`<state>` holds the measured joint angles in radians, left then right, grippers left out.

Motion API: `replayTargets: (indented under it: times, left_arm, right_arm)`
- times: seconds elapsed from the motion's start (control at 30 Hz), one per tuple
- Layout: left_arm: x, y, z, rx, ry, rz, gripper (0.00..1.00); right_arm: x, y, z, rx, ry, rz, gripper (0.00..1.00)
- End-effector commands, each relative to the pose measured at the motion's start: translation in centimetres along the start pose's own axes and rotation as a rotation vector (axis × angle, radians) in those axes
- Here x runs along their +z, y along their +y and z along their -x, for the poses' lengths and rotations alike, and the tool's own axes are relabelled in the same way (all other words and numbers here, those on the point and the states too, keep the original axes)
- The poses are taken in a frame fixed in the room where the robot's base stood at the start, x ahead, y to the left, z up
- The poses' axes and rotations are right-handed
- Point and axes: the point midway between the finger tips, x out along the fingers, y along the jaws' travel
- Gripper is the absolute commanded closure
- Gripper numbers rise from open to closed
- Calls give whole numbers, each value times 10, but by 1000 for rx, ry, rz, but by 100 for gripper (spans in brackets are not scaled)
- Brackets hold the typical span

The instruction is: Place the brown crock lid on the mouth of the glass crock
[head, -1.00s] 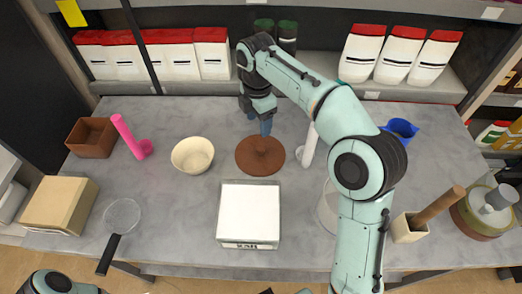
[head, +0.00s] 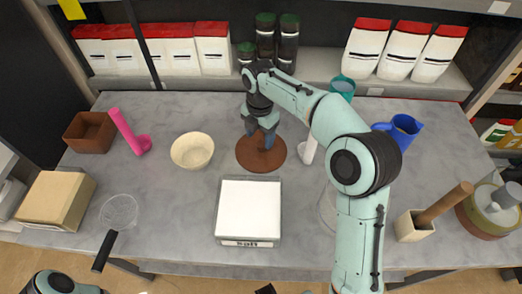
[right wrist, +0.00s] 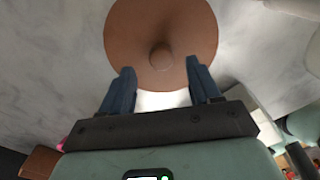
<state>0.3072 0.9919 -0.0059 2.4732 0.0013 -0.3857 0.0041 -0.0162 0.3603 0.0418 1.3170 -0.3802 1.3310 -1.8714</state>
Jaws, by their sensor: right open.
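The brown crock lid (head: 250,160) lies flat on the grey table, a round disc with a small knob in the middle. My right gripper (head: 262,141) is over the lid. In the right wrist view my right gripper (right wrist: 160,72) is open, its two blue fingers apart near the near edge of the lid (right wrist: 135,35). The knob lies just ahead, between the finger lines, and is not held. A pale round vessel, likely the glass crock (head: 326,208), stands right of the white box, mostly hidden by my right arm. My left gripper is out of view.
A white box (head: 247,209) stands in front of the lid and a cream bowl (head: 192,150) to its left. A white upright object (head: 308,150) is close on its right. A blue jug (head: 400,130) stands farther right.

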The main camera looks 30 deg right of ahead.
Motion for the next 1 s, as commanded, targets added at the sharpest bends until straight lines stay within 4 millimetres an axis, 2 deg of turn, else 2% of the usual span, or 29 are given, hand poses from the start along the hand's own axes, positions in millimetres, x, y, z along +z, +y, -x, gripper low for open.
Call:
replayTargets:
  times: [0.1,0.23,0.53,0.57,0.73,0.77,1.0]
  left_arm:
    - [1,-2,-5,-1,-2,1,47]
    - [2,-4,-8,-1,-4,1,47]
    - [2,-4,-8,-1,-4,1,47]
    - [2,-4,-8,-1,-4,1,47]
    - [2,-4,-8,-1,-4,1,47]
    - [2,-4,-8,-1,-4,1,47]
    - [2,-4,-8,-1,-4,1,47]
  right_arm:
    - [0,-2,-22,-5,2,0,38]
    - [0,-2,-39,-3,2,0,38]
    - [0,-2,-44,0,0,-1,38]
    - [0,-2,-44,0,0,-1,41]
    - [0,-2,-44,-1,0,-1,96]
    - [0,-2,-44,0,0,-1,100]
    - [0,-2,-43,0,0,-1,100]
